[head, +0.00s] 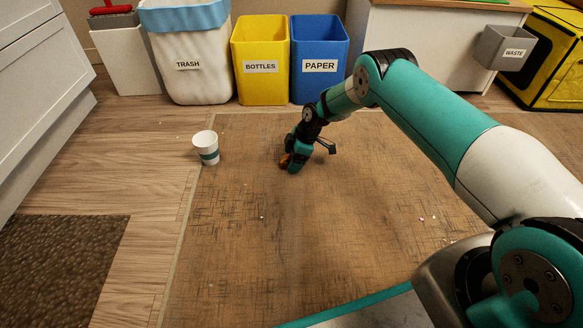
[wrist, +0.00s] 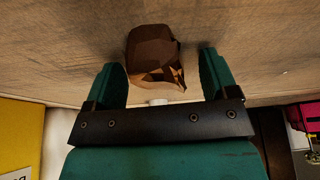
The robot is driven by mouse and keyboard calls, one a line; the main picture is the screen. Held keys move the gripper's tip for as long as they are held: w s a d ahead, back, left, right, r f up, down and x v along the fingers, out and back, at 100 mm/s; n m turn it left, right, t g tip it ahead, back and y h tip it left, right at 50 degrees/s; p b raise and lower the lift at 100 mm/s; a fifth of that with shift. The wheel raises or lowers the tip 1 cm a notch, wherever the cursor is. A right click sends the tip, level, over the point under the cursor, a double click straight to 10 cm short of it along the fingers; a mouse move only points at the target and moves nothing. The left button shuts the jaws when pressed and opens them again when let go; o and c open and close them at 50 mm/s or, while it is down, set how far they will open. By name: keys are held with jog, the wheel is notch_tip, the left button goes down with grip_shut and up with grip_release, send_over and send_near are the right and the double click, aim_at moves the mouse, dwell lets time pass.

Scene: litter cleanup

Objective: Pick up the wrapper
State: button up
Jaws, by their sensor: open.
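The wrapper (wrist: 152,55) is a crumpled brown piece in the wrist view, lying on the rug between and just beyond my fingertips. In the head view only a small orange-brown part of the wrapper (head: 284,160) shows beside my gripper (head: 289,163); the rest is hidden behind it. My gripper (wrist: 162,78) is open, with one teal finger on each side of the wrapper and gaps between. The gripper points down close to the rug. I cannot tell whether either finger touches the wrapper.
Behind are a TRASH bin (head: 190,85), a yellow BOTTLES bin (head: 261,85) and a blue PAPER bin (head: 319,85). Small crumbs dot the rug. The rug's front left is mostly clear.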

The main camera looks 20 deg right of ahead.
jog(key=c, duration=1.1)
jog(key=shift+o, duration=0.2)
notch_tip(320, 180, up, 20)
jog(key=p, duration=1.2)
jog(key=shift+p, duration=0.35)
